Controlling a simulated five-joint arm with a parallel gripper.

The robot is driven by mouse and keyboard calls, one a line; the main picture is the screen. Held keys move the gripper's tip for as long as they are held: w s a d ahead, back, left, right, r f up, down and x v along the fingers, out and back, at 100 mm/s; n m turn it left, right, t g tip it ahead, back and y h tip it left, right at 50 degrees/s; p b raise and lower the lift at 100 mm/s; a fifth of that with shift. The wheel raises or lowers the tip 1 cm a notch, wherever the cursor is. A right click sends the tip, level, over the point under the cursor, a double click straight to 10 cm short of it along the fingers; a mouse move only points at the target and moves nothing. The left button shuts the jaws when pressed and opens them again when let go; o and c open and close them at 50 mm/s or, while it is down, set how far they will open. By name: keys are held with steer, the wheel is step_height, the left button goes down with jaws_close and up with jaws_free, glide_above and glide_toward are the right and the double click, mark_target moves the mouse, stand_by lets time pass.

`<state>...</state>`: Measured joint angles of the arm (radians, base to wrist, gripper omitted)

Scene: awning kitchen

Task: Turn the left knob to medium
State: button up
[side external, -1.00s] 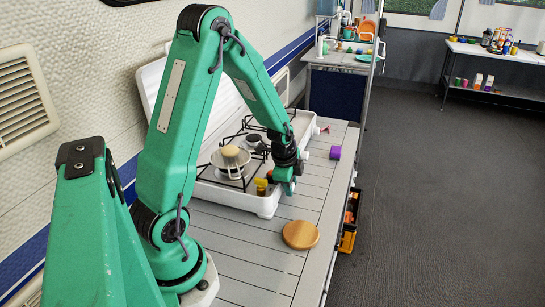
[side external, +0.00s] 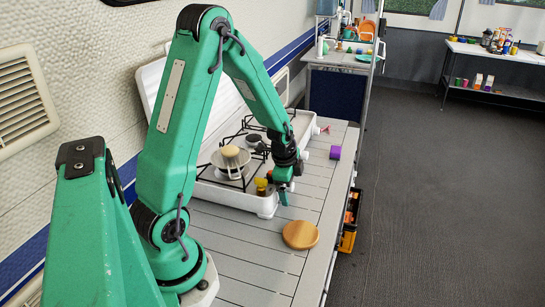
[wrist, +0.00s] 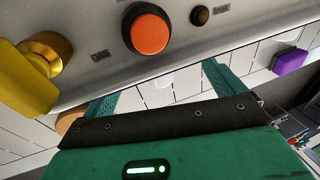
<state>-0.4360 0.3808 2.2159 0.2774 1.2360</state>
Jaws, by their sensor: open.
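The white stove (side external: 232,197) has its front panel facing the right of the picture. In the wrist view the panel (wrist: 200,62) carries a yellow knob (wrist: 28,80) with a brass collar at the left, a round orange knob or button (wrist: 150,30) in the middle and a small dark brown one (wrist: 200,15) at the right. The yellow knob also shows in the side view (side external: 261,187). My gripper (side external: 284,196) is just in front of the panel, beside the yellow knob. In the wrist view its jaws (wrist: 160,92) are apart and empty, below the orange knob. The yellow knob is outside them, to their left.
A round wooden board (side external: 300,235) lies on the slatted table (side external: 258,255) near my gripper. A purple block (side external: 335,153) sits farther along the table and also shows in the wrist view (wrist: 290,61). The table between board and block is clear.

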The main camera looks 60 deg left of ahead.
steer(key=v, duration=0.6)
steer(key=shift+w+r, duration=0.15)
steer(key=shift+r, duration=0.35)
stand_by(0.3)
steer(key=shift+w+a, duration=0.15)
stand_by(0.4)
steer(key=shift+w+a+f+g+h, duration=0.15)
steer(key=shift+w+a+g+h, duration=0.2)
steer(key=shift+w+g, duration=0.35)
steer(key=shift+w+a+f+g+h, duration=0.15)
steer(key=shift+w+a+g+h, duration=0.2)
steer(key=shift+g, duration=0.55)
steer(key=shift+w+a+r+g+h, duration=0.1)
steer(key=shift+w+a+g+h, duration=0.2)
steer(key=shift+g, duration=0.4)
steer(key=shift+w+a+r+g+h, duration=0.1)
steer(key=shift+w+g+h, duration=0.3)
steer(key=shift+g, duration=0.3)
steer(key=shift+s+f, duration=0.1)
steer(key=shift+x, duration=3.4)
steer(key=shift+d, duration=0.1)
